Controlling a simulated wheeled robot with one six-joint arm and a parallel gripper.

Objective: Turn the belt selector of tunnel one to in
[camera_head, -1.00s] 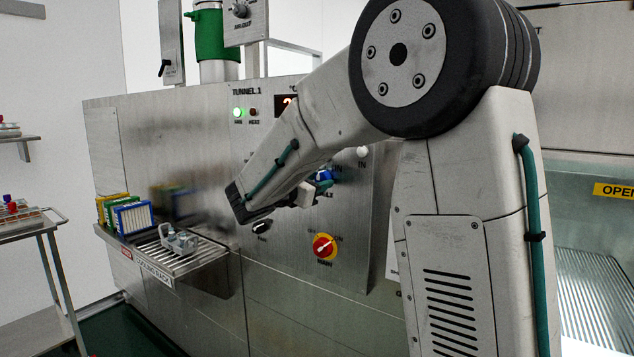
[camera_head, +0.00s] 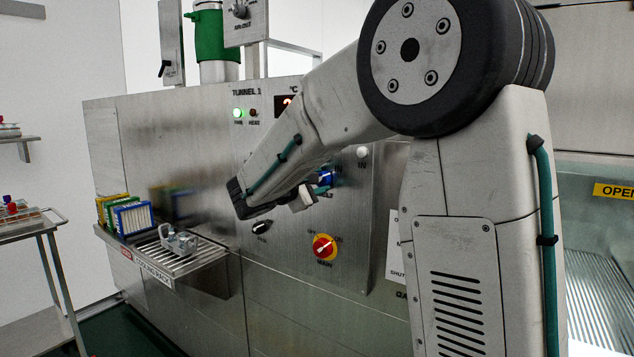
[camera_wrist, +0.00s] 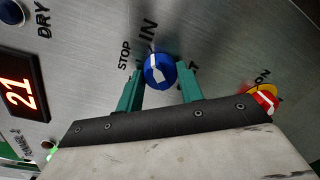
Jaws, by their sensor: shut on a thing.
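The belt selector is a blue round knob (camera_wrist: 160,71) with a white pointer on the steel panel. In the wrist view its pointer aims up and slightly left, roughly at the IN label (camera_wrist: 148,30). The STOP label (camera_wrist: 125,54) is at its left, and a label at its right is partly hidden by a finger. My gripper (camera_wrist: 161,76) has its green fingers on both sides of the knob, shut on it. In the head view the blue knob (camera_head: 326,178) shows only in part behind my gripper.
A red and yellow main switch (camera_head: 324,247) is below the knob, and a black knob (camera_head: 261,227) is lower left. A TUNNEL 1 display (camera_head: 285,104) is above. A grated rack shelf (camera_head: 190,262) juts out at left.

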